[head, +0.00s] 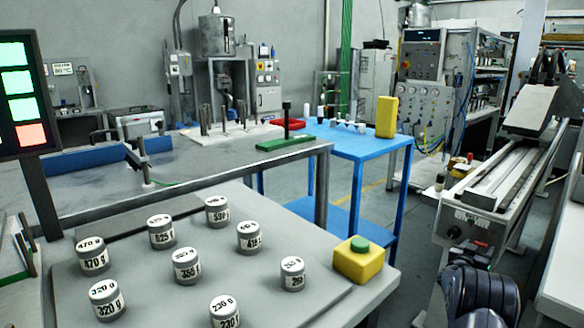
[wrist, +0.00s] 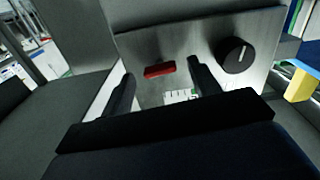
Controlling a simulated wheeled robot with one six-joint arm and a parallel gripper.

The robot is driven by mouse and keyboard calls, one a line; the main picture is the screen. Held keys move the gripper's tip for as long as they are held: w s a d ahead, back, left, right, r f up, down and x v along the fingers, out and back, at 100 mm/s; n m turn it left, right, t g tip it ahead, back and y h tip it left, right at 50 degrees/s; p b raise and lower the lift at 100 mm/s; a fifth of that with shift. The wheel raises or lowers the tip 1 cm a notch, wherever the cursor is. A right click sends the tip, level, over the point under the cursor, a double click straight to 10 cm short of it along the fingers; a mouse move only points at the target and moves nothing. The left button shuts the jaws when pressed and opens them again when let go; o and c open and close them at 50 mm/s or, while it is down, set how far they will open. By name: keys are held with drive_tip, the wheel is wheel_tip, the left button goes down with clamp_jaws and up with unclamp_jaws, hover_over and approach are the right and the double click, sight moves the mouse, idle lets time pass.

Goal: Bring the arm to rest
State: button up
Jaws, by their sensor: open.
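My gripper (wrist: 161,68) shows in the wrist view, its two dark fingers spread apart with nothing held between them. Beyond the fingers is a grey metal panel with a red piece (wrist: 160,70), a black round knob (wrist: 235,55) with a white mark, and a small white label (wrist: 180,96). I cannot tell whether the fingertips touch the panel. In the head view, dark rounded links of my arm show at the lower right; the gripper cannot be made out there.
Several labelled grey weights, one marked 320 g (head: 107,301), stand on a grey bench (head: 327,305) beside a yellow box with a green button (head: 358,260). A blue table (head: 365,144) stands behind. A long rail machine (head: 490,190) lies at the right. Floor shows between.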

drive_tip(key=shift+w+d, duration=0.4)
drive_tip(key=shift+d, duration=0.1)
